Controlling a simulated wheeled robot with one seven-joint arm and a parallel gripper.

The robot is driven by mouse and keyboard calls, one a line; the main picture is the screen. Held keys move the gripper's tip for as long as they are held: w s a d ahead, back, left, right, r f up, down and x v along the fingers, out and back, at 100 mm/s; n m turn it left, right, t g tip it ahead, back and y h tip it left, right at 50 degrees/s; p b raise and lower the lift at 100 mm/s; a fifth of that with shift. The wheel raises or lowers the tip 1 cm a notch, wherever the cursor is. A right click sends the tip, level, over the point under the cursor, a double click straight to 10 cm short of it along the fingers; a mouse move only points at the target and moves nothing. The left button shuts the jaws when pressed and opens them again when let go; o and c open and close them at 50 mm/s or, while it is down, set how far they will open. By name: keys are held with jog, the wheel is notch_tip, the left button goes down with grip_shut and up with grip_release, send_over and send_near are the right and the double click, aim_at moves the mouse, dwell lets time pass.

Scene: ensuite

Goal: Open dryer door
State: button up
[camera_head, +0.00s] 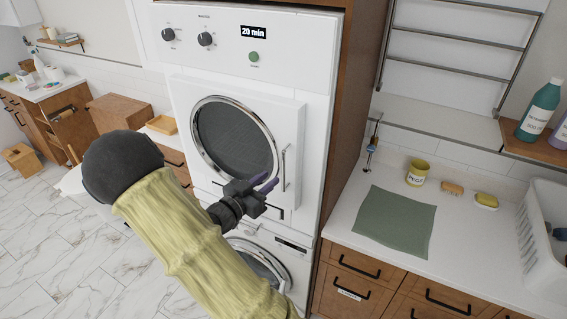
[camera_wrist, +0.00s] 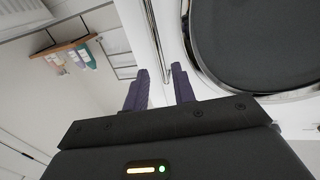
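The white dryer (camera_head: 290,75) is the upper of two stacked machines in the head view. Its door (camera_head: 289,120) has a round dark window with a chrome ring and looks closed. A thin vertical handle (camera_head: 284,168) is on the door's right side. My gripper (camera_head: 266,185) is in front of the door's lower right, close to the handle's lower part. In the wrist view my gripper (camera_wrist: 160,82) has its two purple fingers apart. The handle bar (camera_wrist: 158,40) shows ahead, with its near end between the fingertips in the picture. I cannot tell whether they touch.
A second machine (camera_head: 272,262) with a round door stands below the dryer. A wooden panel edges the dryer's right side. Tiled floor is open at left.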

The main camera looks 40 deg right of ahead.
jog(key=p, duration=0.3)
send_over(284, 188)
jog(key=shift+w+d, duration=0.2)
jog(key=shift+w, duration=0.1)
grip_shut()
